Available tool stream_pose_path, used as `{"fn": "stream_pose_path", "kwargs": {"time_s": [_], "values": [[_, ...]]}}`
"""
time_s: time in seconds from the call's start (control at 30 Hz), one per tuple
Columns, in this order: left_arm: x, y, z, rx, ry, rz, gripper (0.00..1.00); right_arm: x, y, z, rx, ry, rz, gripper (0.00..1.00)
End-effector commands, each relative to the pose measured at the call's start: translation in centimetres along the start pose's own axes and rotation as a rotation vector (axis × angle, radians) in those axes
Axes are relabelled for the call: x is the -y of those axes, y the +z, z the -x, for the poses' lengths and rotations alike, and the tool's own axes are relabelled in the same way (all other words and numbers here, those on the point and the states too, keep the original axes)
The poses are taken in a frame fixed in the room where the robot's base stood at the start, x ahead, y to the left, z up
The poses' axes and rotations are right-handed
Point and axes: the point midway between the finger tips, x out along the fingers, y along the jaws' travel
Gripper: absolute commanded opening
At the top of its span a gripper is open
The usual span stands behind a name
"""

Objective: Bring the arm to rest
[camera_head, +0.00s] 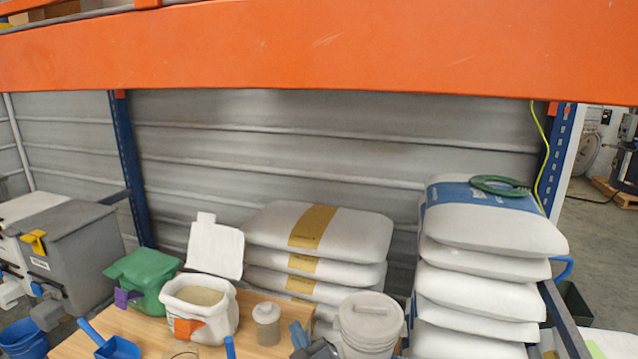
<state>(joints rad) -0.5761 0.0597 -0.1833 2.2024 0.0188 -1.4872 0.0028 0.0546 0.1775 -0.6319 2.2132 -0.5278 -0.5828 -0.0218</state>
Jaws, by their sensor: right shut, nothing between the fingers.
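My right gripper (299,333) shows at the bottom edge, just right of the middle. Its fingers are together with nothing between them, and most of its arm is below the frame. It is in front of the stacked bags, between a grey-lidded jar (266,323) and a white lidded bucket (368,326). I cannot tell whether it touches anything. My left gripper is not in view.
On the wooden table (140,328) are an open bag of tan substrate (199,304), a green container (144,277) and a blue scoop (117,347). Bag stacks (318,232) (492,222) stand behind and right. A grey hopper machine (75,245) is left. An orange beam (320,48) crosses above.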

Motion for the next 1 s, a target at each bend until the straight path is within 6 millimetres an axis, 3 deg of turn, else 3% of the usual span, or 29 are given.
{"fn": "stream_pose_path", "kwargs": {"time_s": [0.03,0.2,0.37,0.5,0.7,1.0], "values": [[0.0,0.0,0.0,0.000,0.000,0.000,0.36,-0.2,2.2,1.2,0.077,-0.003,-0.041,0.00],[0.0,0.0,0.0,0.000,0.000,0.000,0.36,-0.7,9.2,5.8,0.336,-0.023,-0.168,0.00],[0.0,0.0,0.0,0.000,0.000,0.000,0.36,-0.7,14.9,11.5,0.573,-0.052,-0.278,0.00],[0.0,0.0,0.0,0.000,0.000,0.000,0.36,-0.2,19.2,17.4,0.779,-0.085,-0.369,0.00],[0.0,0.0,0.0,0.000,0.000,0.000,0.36,0.5,23.1,25.9,1.036,-0.139,-0.476,0.00],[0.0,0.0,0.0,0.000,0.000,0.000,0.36,1.1,24.9,33.4,1.243,-0.192,-0.556,0.00]]}}
